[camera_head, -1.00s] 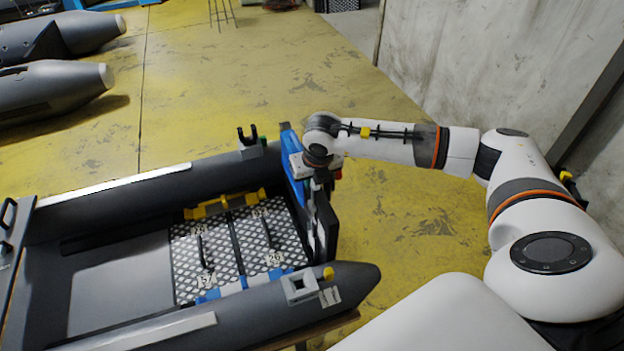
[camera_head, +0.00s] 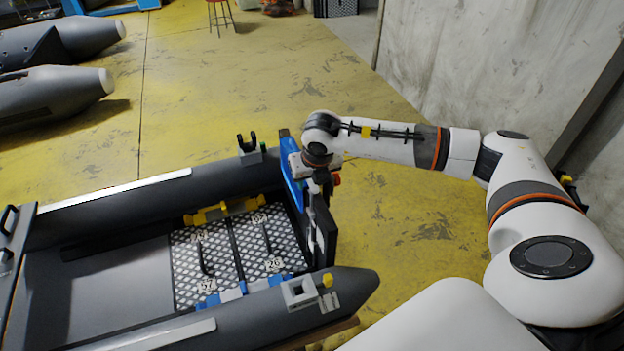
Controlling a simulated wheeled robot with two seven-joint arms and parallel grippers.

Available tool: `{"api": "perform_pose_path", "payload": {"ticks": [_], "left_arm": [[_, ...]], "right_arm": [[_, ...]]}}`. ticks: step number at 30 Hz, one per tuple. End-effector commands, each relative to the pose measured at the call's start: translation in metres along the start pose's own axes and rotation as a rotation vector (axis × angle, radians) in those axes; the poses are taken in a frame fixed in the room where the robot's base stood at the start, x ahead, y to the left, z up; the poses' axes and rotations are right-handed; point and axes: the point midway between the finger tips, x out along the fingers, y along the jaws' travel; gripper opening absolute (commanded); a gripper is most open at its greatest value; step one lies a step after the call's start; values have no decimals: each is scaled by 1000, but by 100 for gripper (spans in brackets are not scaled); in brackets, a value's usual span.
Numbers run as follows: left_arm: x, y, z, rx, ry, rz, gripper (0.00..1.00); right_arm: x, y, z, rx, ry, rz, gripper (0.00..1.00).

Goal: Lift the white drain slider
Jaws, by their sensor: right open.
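My right gripper (camera_head: 315,200) points down at the transom (camera_head: 326,235) of the grey inflatable boat, at the boat's right end. It is open, but its fingertips are small and partly hidden by the wrist and the transom. A small pale strip (camera_head: 311,232) shows on the inner side of the transom just below the gripper; it may be the white drain slider, but I cannot tell for sure. Whether the fingers touch it cannot be made out. My left gripper is not in view.
The boat's grey tubes (camera_head: 130,202) flank a patterned floor panel (camera_head: 190,262) with black handles. A blue part (camera_head: 290,160) stands at the transom beside my wrist. Other grey tubes (camera_head: 50,92) lie at the far left.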

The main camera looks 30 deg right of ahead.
Motion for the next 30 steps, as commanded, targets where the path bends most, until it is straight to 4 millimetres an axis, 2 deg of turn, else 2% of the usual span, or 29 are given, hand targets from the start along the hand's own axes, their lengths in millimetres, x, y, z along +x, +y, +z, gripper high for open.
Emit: {"api": "perform_pose_path", "payload": {"ticks": [3,16,30], "left_arm": [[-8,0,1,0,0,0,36],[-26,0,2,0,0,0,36],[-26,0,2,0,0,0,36]], "right_arm": [[-15,0,-5,0,2,-2,44],[-55,0,-17,0,2,-2,44],[-56,0,-17,0,1,-1,44]]}}
